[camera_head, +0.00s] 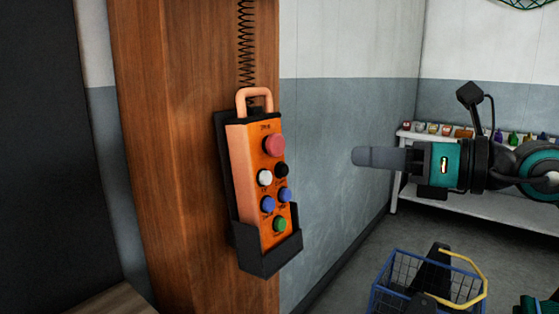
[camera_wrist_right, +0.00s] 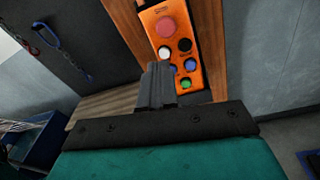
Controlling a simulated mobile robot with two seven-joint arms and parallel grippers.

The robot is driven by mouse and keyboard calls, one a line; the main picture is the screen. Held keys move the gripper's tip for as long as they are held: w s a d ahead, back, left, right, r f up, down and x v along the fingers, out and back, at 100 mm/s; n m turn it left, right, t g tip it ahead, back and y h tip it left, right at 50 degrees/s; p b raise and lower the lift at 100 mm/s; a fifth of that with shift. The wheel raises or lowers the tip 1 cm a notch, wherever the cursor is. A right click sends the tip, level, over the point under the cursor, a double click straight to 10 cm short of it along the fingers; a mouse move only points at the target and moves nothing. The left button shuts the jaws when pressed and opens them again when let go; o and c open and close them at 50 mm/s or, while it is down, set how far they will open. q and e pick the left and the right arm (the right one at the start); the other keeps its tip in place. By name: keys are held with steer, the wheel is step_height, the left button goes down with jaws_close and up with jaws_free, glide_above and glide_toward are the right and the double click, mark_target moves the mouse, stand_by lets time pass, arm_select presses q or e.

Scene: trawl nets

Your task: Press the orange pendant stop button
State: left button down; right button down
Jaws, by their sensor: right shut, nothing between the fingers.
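The orange pendant (camera_head: 246,172) hangs in a black holder on the wooden post, under a coiled black cord. Its face carries a large red button (camera_head: 274,145) at the top, with white, black, blue and green buttons below. My right gripper (camera_head: 358,157) is shut and empty, to the right of the pendant and apart from it, its fingers pointing left. In the right wrist view the shut fingers (camera_wrist_right: 160,70) cover part of the pendant's lower left side, and the red button (camera_wrist_right: 166,29) shows beyond them. My left gripper is not in view.
The wooden post (camera_head: 170,150) stands behind the pendant. A blue wire basket (camera_head: 385,290) with a yellow handle is at the lower right. A white shelf (camera_head: 410,208) with small coloured items stands at the back right. The space between gripper and pendant is clear.

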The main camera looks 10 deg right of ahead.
mark_target(280, 146)
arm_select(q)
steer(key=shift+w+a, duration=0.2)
arm_select(e)
steer(key=shift+d+r+n+t+h, duration=0.3)
steer(key=shift+r+n+h, duration=0.35)
steer(key=shift+n+h, duration=0.15)
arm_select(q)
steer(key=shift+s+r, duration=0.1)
arm_select(e)
steer(key=shift+a, duration=0.1)
